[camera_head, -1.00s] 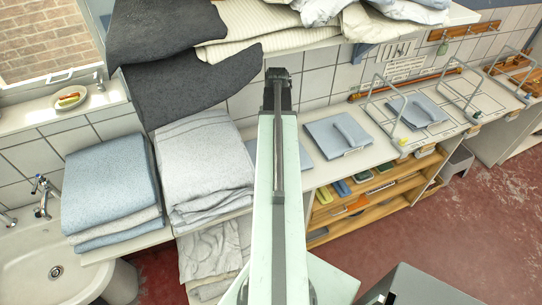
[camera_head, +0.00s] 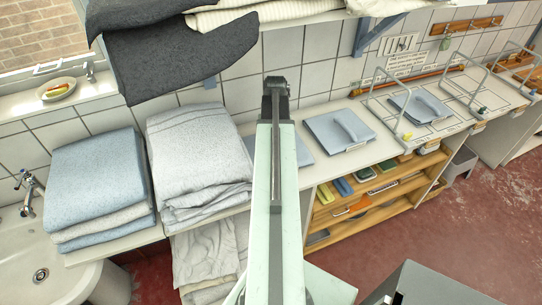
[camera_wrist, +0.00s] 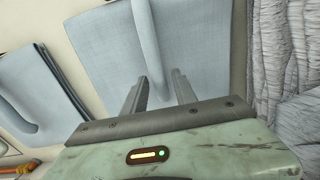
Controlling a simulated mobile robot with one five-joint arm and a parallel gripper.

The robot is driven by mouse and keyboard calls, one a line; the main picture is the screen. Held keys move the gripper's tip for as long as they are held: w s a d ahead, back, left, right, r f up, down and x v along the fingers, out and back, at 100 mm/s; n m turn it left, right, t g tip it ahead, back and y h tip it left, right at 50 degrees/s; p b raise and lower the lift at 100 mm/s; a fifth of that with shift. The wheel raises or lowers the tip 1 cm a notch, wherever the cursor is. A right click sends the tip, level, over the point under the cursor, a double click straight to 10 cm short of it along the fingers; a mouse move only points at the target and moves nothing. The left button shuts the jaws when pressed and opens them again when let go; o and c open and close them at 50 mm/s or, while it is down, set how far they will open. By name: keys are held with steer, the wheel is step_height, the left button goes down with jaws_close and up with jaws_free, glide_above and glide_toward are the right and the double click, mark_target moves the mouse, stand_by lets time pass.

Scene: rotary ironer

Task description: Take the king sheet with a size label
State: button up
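I cannot tell which piece is the king sheet; no size label is readable. A grey-white folded stack (camera_head: 198,150) stands on the counter left of my arm, with a blue folded stack (camera_head: 97,185) to its left. Crumpled pale linen (camera_head: 205,258) lies on the shelf below. Dark grey cloth (camera_head: 175,60) hangs from the upper shelf. My gripper (camera_wrist: 158,85) is open and empty, its two fingers apart over a pale blue plate with a curved handle (camera_wrist: 185,45). Folded grey linen (camera_wrist: 275,60) shows at the right in the wrist view. In the head view my gripper's fingers are hidden.
Similar handled plates (camera_head: 340,130) lie along the counter to the right, beside wire frames (camera_head: 395,100). An open wooden shelf unit (camera_head: 385,190) is below. A sink (camera_head: 40,260) is at the left.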

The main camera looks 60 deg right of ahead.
jaws_close()
stand_by(1.2)
